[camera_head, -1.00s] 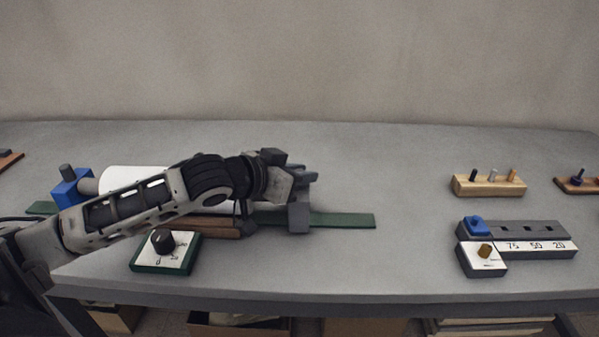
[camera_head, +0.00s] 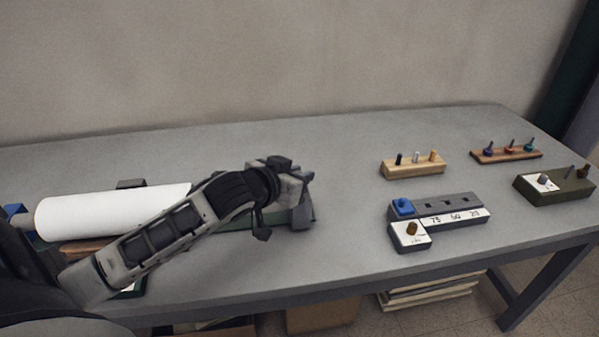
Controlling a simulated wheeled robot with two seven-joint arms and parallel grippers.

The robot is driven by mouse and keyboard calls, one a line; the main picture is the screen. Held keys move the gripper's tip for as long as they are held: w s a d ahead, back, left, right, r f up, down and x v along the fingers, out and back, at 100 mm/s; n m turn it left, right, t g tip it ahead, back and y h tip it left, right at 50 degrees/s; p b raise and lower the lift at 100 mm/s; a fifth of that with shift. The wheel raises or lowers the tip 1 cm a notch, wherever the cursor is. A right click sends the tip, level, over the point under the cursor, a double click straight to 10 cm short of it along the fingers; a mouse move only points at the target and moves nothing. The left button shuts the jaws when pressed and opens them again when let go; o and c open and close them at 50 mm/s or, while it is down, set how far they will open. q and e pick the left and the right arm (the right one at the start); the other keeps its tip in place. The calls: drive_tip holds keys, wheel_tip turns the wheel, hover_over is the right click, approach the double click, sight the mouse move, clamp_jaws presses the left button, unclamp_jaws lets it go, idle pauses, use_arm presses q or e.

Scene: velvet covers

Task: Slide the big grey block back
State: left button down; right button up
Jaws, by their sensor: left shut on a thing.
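The big grey block (camera_head: 306,207) stands at the right end of the green rail (camera_head: 278,219), partly hidden by my gripper. My left gripper (camera_head: 300,178) is at the top of this block and shut on it; its fingertips are hard to make out. A white roll (camera_head: 110,210) lies along the rail to the left, with a blue block (camera_head: 17,212) at its far left end. My left arm hides the roll's right end and much of the rail. My right gripper is not in view.
To the right stand a wooden peg block (camera_head: 413,168), a grey slotted block (camera_head: 455,207) with a dial box (camera_head: 410,238) in front, a brown peg strip (camera_head: 506,154) and an olive box (camera_head: 560,190). The table between the grey block and these is clear.

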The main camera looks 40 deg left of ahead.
use_arm(q)
drive_tip(key=c, duration=1.5)
unclamp_jaws()
drive_tip(key=shift+d+r, duration=0.1)
drive_tip(key=shift+d, duration=0.05)
drive_tip(key=shift+o, duration=1.2)
drive_tip(key=shift+w, duration=0.2)
drive_tip(key=shift+s, duration=0.1)
drive_tip(key=p+v, duration=0.6)
drive_tip(key=v, duration=1)
drive_tip(key=shift+p, duration=0.3)
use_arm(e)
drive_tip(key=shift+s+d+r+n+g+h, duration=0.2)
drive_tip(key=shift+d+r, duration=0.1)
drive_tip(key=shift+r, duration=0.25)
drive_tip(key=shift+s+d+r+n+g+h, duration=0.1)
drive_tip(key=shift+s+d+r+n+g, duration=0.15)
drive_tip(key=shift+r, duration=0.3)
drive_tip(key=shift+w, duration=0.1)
